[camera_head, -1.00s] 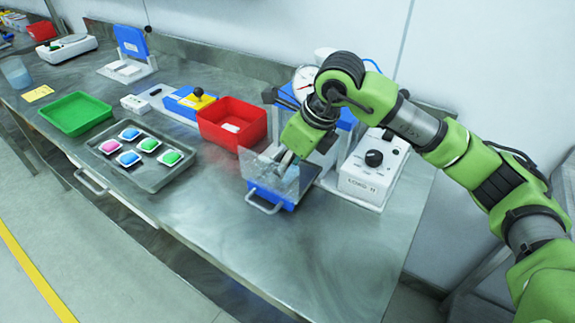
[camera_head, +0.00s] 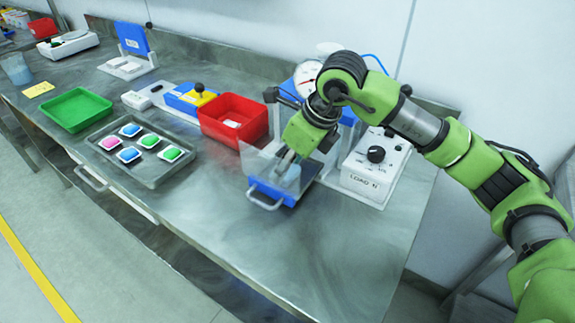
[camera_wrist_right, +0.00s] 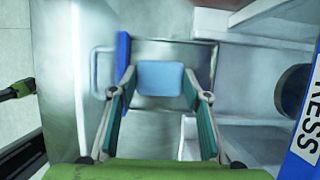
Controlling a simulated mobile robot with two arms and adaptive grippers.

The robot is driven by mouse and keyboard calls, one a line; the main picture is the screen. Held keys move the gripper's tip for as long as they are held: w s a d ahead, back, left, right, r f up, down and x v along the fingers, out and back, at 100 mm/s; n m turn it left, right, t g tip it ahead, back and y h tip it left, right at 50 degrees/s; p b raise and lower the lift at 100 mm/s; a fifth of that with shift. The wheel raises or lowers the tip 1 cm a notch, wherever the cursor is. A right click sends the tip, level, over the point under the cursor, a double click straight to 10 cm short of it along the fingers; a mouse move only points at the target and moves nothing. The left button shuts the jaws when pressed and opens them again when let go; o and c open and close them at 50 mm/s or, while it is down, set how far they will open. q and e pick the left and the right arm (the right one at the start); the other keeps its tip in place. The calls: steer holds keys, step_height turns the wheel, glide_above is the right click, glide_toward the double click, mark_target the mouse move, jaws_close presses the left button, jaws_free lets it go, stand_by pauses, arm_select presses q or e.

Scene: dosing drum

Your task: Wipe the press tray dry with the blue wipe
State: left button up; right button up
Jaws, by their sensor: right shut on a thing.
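The press tray is a shallow grey metal tray with a blue front edge and a bar handle; it shows in the head view (camera_head: 289,199) and the right wrist view (camera_wrist_right: 203,62). It sits at the foot of the press, behind clear guard panels (camera_head: 259,164). My right gripper (camera_head: 286,160) reaches down inside the guard over the tray. In the right wrist view, my right gripper (camera_wrist_right: 160,85) is shut on the blue wipe (camera_wrist_right: 160,77), a flat pale-blue pad between its fingertips, over the tray. Whether the wipe touches the tray surface cannot be told.
The control box with a black knob (camera_head: 374,165) stands right of the guard. A red bin (camera_head: 233,121) stands close on the left. Farther left are a grey tray of coloured pods (camera_head: 173,174) and a green tray (camera_head: 75,111). The bench front is clear.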

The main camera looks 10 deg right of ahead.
steer(key=shift+f+b, duration=0.3)
steer(key=shift+b, duration=0.1)
stand_by(0.8)
steer(key=shift+s, duration=0.1)
steer(key=shift+s+d, duration=0.7)
steer(key=shift+w+a+r+b, duration=0.15)
steer(key=shift+w+a+b, duration=0.15)
steer(key=shift+w+a, duration=1.2)
steer(key=shift+s+d+b, duration=0.75)
steer(key=shift+s+d, duration=0.65)
steer(key=shift+d, duration=0.05)
steer(key=shift+w+a+f, duration=0.2)
steer(key=shift+w+a, duration=1.15)
steer(key=shift+a, duration=0.05)
steer(key=shift+d, duration=0.1)
